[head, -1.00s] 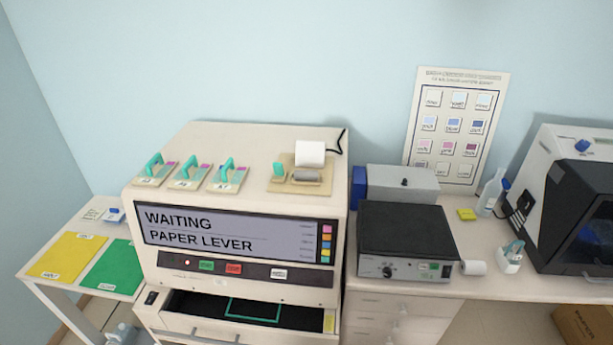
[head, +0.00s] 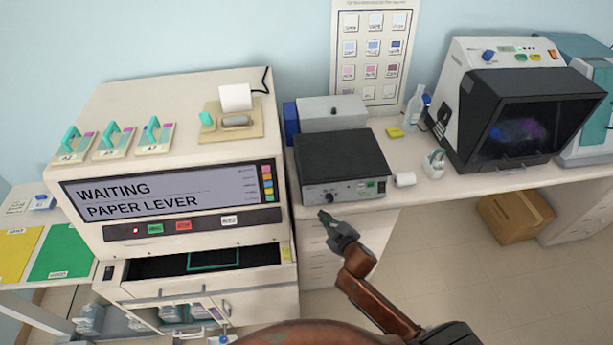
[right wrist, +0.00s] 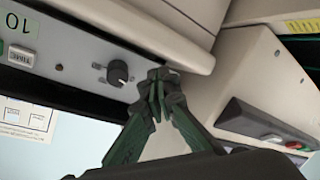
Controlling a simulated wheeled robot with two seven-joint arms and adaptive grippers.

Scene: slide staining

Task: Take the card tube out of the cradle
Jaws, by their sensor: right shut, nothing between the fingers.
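A short grey-brown cylinder (head: 235,122), which looks like the card tube, lies on a beige plate (head: 212,106) on top of the large cream machine. A white roll (head: 235,97) sits right behind it, and a small green lever (head: 206,119) stands to its left. The cradle's shape is too small to make out. My right gripper (head: 324,215) is shut and empty in front of the bench, below the black-topped box and well away from the tube. It also shows shut in the right wrist view (right wrist: 160,78), near a black knob. My left gripper is not in view.
The machine's screen (head: 150,190) reads "WAITING PAPER LEVER". Several green-handled slide holders (head: 113,140) stand on its top left. The black-topped box (head: 341,158) and a small white roll (head: 404,180) are on the bench. A cardboard box (head: 514,217) is on the floor.

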